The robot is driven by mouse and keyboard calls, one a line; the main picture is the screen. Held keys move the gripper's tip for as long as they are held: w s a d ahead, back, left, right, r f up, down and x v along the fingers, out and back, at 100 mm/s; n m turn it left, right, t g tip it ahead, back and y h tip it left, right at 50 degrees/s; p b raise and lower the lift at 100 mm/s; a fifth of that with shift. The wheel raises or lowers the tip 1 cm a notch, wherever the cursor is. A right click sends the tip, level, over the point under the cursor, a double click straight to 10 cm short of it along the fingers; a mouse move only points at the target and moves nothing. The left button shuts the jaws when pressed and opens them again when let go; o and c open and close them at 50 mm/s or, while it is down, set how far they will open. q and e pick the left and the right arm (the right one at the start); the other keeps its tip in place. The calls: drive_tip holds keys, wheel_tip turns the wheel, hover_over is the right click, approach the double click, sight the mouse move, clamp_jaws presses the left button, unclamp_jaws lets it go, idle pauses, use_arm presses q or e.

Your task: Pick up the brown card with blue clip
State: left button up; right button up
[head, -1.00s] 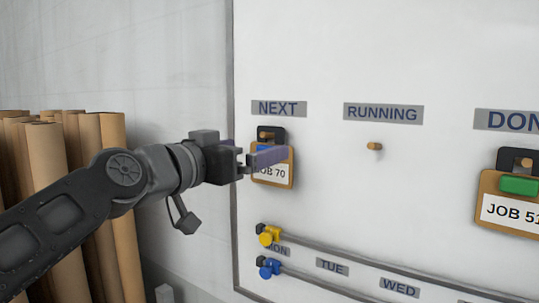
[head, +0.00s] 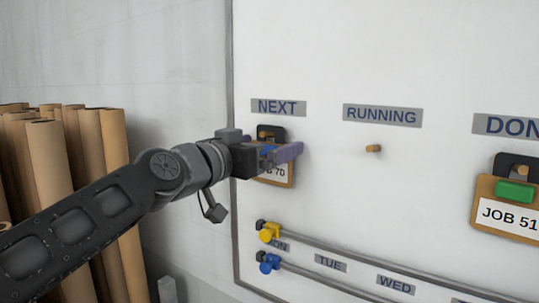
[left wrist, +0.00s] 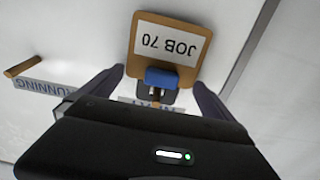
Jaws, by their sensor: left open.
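The brown card with the blue clip (head: 275,176) hangs on a peg under the NEXT label on the white board and reads JOB 70. My left gripper (head: 284,153) is in front of it and hides much of its upper part in the head view. In the left wrist view the card (left wrist: 135,58) appears upside down, with its blue clip (left wrist: 161,78) between the two open fingers of my left gripper (left wrist: 158,85). I cannot tell whether the fingers touch it. My right gripper is not in view.
A bare peg (head: 373,148) stands out under the RUNNING label. A JOB 51 card with a green clip (head: 512,192) hangs at the right. Yellow (head: 268,232) and blue (head: 268,263) sliders sit on rails below. Brown rolls (head: 50,165) stand at the left.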

use_arm(q)
drive_tip(key=shift+c, duration=0.4)
drive_tip(key=c, duration=1)
drive_tip(key=shift+r, duration=0.15)
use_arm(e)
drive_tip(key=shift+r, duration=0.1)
use_arm(q)
drive_tip(key=shift+r, duration=0.25)
drive_tip(key=shift+f, duration=0.1)
